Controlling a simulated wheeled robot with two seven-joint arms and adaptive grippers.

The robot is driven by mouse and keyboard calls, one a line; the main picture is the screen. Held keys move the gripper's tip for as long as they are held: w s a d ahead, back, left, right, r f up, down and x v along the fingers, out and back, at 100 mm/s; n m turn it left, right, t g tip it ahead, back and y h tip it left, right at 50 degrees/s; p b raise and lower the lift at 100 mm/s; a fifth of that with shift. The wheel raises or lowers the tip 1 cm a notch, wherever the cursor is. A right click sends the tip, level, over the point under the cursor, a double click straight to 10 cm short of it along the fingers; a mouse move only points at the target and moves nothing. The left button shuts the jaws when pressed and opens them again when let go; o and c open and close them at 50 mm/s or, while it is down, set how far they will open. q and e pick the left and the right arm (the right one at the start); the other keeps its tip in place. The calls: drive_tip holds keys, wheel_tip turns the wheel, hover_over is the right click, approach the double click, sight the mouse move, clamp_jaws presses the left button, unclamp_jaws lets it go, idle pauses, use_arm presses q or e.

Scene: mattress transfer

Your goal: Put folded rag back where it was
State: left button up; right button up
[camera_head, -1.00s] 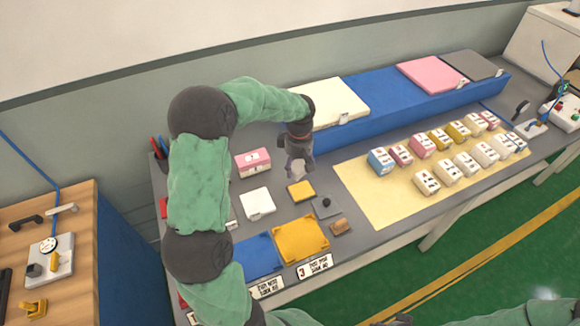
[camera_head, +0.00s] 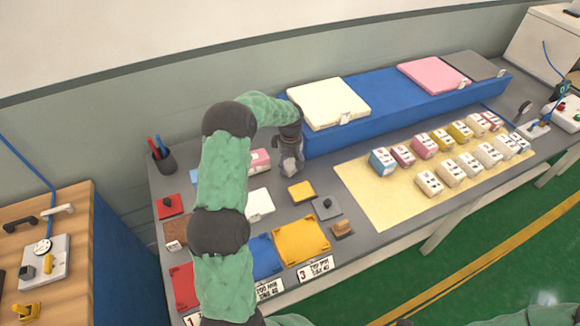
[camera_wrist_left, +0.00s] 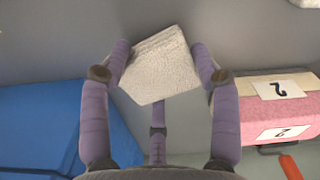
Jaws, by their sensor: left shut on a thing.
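My left gripper (camera_head: 291,170) is low over the grey table, between the pink box (camera_head: 260,160) and the front of the blue bench. In the left wrist view my left gripper (camera_wrist_left: 160,58) has its purple fingers shut on the folded rag (camera_wrist_left: 158,75), a small whitish textured block held slightly tilted. Grey table surface shows beyond it. The pink box with number 2 labels (camera_wrist_left: 268,108) is to the right and the blue bench (camera_wrist_left: 45,130) to the left. In the head view the rag is hard to make out. My right gripper does not show.
Coloured pads, including a yellow one (camera_head: 302,241), lie near the front edge. A small yellow block (camera_head: 301,191), a grey plate (camera_head: 327,207) and a white pad (camera_head: 260,203) lie near the gripper. Several small boxes stand on the pale yellow mat (camera_head: 378,205). A cream mattress (camera_head: 330,101) lies on the bench.

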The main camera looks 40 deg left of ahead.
sight(290, 164)
use_arm(q)
drive_tip(key=shift+f, duration=0.35)
drive_tip(key=shift+f, duration=0.15)
drive_tip(key=o, duration=1)
drive_tip(key=shift+r, duration=0.35)
wheel_tip(290, 164, up, 12)
drive_tip(key=shift+w+f+p, duration=0.1)
drive_tip(key=shift+f+p, duration=0.05)
drive_tip(key=shift+p, duration=1.1)
